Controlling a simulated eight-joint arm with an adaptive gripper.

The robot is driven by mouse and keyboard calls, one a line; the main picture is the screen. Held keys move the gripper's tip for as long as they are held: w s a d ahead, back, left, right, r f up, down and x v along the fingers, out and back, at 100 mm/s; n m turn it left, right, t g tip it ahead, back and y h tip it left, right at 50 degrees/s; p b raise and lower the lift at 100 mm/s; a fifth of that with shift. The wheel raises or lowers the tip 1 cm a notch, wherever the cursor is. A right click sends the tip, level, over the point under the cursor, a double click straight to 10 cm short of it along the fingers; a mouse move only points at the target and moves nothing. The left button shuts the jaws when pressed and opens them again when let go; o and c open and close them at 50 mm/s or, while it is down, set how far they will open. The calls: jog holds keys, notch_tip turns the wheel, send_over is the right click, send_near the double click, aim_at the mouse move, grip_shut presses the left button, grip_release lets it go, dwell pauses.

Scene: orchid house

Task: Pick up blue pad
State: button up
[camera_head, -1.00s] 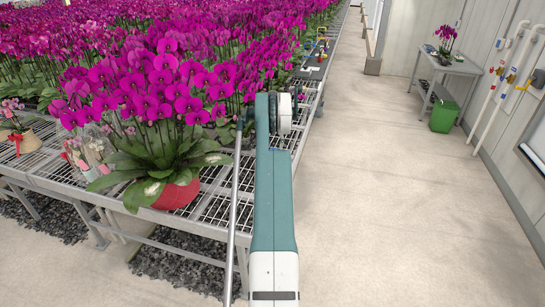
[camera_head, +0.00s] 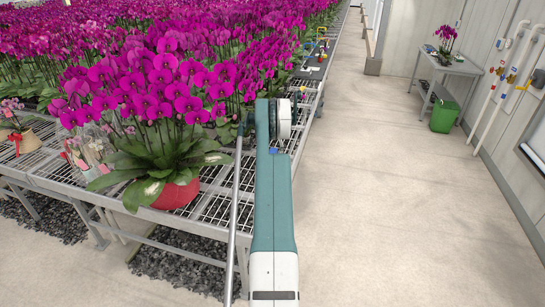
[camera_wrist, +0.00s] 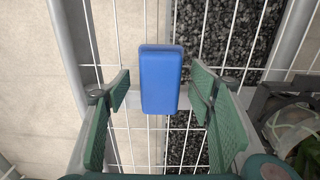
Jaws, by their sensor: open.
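The blue pad (camera_wrist: 160,80) is a rounded rectangular block, upright in the wrist view, over the white wire mesh of the bench. My gripper (camera_wrist: 161,92) is open, with one green finger on each side of the pad. A gap shows between each finger and the pad, and I cannot tell whether the fingers are level with it.
A wire-mesh bench (camera_head: 214,209) carries many magenta orchids. A large orchid in a red pot (camera_head: 176,194) stands to the left of my arm. The floor on the right is open. A side table (camera_head: 450,65) and a green bin (camera_head: 444,116) stand farther back.

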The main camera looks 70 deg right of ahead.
jog(key=shift+f, duration=0.1)
dwell(0.5)
jog(key=c, duration=1.1)
jog(key=shift+o, duration=0.2)
jog(key=shift+r+p, duration=0.35)
jog(key=shift+r, duration=4.7)
